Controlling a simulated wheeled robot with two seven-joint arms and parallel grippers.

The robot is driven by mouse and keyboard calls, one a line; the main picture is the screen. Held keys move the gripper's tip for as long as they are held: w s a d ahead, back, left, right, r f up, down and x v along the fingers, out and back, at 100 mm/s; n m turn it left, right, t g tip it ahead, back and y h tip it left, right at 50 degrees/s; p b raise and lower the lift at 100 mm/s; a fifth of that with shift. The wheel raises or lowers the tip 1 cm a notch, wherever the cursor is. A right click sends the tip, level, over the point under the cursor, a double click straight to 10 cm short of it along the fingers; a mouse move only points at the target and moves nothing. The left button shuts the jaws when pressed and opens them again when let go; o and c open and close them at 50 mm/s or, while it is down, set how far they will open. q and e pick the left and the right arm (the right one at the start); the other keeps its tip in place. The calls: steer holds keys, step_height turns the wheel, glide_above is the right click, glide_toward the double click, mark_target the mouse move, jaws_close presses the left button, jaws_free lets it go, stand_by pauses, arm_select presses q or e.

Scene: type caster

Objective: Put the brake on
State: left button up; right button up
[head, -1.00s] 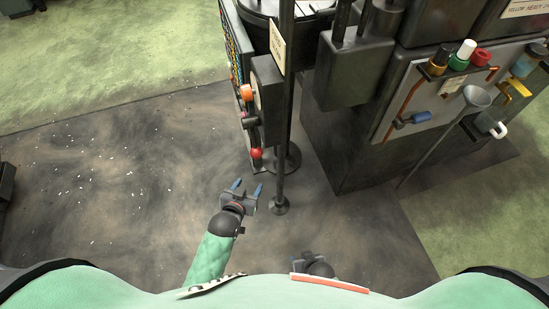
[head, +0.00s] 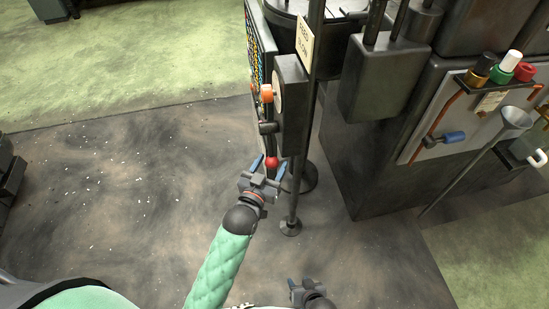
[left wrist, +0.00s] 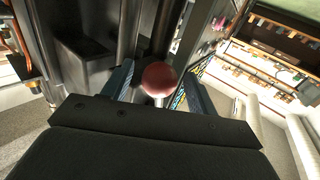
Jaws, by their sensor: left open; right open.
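A red ball knob (head: 272,163) sits low on a dark upright control panel (head: 292,105). Above it are a black handle (head: 268,128) and an orange knob (head: 266,92). I cannot tell which control is the brake. My left gripper (head: 269,168) is open, its blue fingertips close to the red knob. In the left wrist view the red knob (left wrist: 159,78) on its pale stem appears between the two open fingers; contact cannot be made out. My right gripper (head: 298,288) is open and empty, low near the bottom edge.
A thin dark pole (head: 294,200) with a round foot stands just right of my left gripper. A large dark machine (head: 375,170) fills the right, with coloured knobs, a blue-handled lever (head: 452,137) and a grey funnel (head: 514,118).

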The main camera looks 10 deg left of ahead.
mark_target(275, 158)
arm_select(q)
steer(key=shift+x, duration=1.5)
steer(key=shift+c, duration=0.5)
jaws_close()
